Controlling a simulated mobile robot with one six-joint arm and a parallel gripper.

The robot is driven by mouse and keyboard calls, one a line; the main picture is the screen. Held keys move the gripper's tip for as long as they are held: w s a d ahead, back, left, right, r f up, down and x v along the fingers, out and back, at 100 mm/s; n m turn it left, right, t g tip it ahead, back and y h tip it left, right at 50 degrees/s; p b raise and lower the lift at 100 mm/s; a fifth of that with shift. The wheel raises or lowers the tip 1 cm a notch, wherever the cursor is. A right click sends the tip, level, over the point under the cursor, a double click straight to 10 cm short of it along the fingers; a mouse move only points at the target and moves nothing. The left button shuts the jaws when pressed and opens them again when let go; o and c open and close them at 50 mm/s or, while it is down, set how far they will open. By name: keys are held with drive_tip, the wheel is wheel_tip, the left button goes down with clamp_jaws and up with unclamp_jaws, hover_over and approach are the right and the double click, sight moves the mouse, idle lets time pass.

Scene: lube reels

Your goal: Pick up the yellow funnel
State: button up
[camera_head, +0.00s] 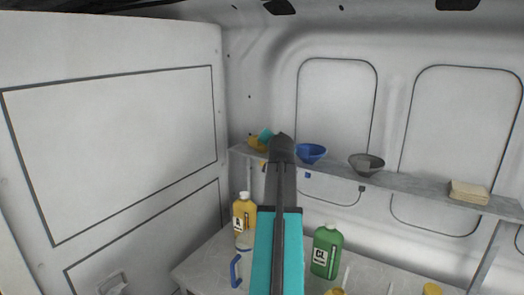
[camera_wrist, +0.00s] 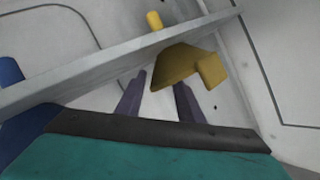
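The yellow funnel (camera_head: 256,143) sits at the left end of the wall shelf, partly hidden by my arm in the head view. Its spout shows below the shelf. In the wrist view the yellow funnel (camera_wrist: 182,66) has its wide bowl and a side tab facing me, with the spout beyond the shelf edge. My gripper (camera_wrist: 160,84) is open, its two dark fingers spread apart and pointing at the funnel's bowl. The fingertips are close to the rim; I cannot tell whether they touch it. Nothing is held between the fingers.
The shelf (camera_head: 425,189) also holds a blue funnel (camera_head: 311,152), a grey funnel (camera_head: 367,163) and a beige stack (camera_head: 469,192). Below, the workbench (camera_head: 205,262) carries a yellow bottle (camera_head: 244,216) and a green bottle (camera_head: 326,250). A white wall panel stands close on the left.

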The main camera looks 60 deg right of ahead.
clamp_jaws()
drive_tip(key=shift+r, duration=0.1)
idle(0.4)
wheel_tip(320, 180, up, 18)
drive_tip(key=b, duration=0.5)
idle(0.3)
idle(0.5)
